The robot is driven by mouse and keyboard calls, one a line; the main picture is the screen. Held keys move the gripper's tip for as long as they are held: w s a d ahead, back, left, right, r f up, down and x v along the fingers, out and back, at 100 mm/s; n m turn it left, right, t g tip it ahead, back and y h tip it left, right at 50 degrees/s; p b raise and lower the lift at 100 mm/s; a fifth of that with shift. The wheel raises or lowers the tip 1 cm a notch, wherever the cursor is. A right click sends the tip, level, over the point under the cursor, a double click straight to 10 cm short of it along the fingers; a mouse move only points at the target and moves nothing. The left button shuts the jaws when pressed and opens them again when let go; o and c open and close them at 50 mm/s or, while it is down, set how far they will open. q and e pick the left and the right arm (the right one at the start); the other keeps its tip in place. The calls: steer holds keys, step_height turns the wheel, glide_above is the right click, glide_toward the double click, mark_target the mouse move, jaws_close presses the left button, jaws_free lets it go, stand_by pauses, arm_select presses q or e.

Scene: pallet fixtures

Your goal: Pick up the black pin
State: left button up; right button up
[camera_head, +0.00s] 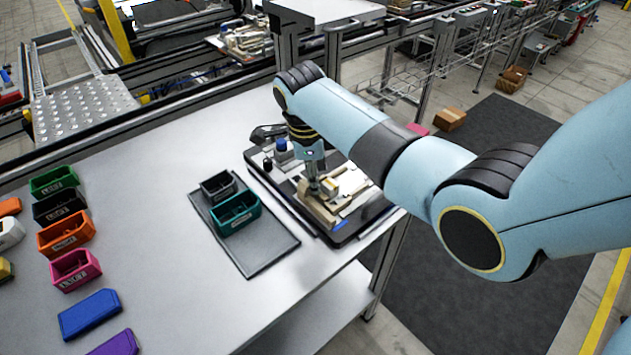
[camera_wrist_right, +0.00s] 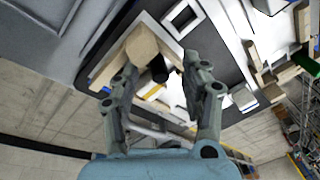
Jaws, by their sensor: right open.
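The black pin (camera_wrist_right: 158,70) shows in the right wrist view as a short dark cylinder beside a beige block (camera_wrist_right: 140,46) of the fixture. My right gripper (camera_wrist_right: 161,66) is open, with one finger to either side of the pin in that view. I cannot tell whether either finger touches it. In the head view my right gripper (camera_head: 317,186) points down over the beige fixture (camera_head: 318,212) on the dark pallet (camera_head: 283,195). The pin cannot be made out there. My left gripper is not in view.
A dark tray (camera_head: 262,258) with a grey bin (camera_head: 218,186) and a teal bin (camera_head: 236,213) lies left of the pallet. A blue-topped part (camera_head: 282,146) stands at the pallet's back. Several coloured bins line the table's left; the table between is clear.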

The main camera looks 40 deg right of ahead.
steer(key=shift+f, duration=0.2)
steer(key=shift+r, duration=0.1)
jaws_close()
